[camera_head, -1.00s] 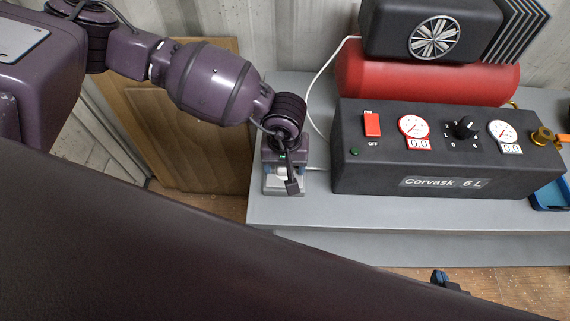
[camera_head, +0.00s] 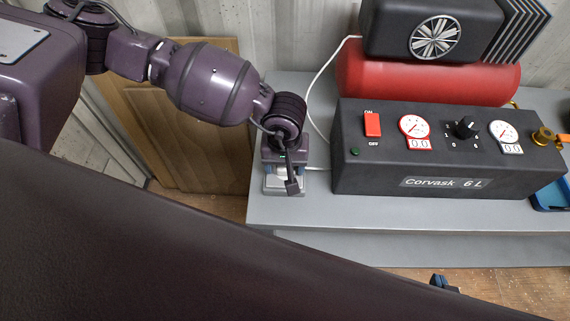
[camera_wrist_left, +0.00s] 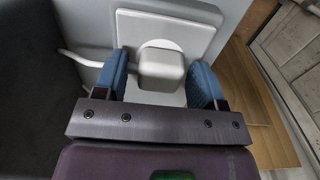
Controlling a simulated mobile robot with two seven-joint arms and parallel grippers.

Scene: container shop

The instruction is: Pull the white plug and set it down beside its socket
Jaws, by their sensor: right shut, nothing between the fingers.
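The white plug (camera_wrist_left: 160,68) sits in its socket (camera_wrist_left: 195,38), a pale square plate on the grey bench, in the left wrist view. A white cord leaves the plug to the left. My left gripper (camera_wrist_left: 159,82) is open, with one blue finger on each side of the plug. A gap shows at the left finger; contact at the right finger is hard to tell. In the head view my left gripper (camera_head: 283,173) points down over the socket at the bench's left end and mostly hides the plug. My right gripper (camera_head: 441,281) shows only as a small blue-and-dark tip low in the head view, shut and empty.
The black Corvask control box (camera_head: 445,150) stands right of the socket, with the red tank (camera_head: 430,78) behind it. The cord (camera_head: 317,90) runs up behind. Bare grey bench (camera_head: 300,213) lies in front. My dark arm link covers the lower left.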

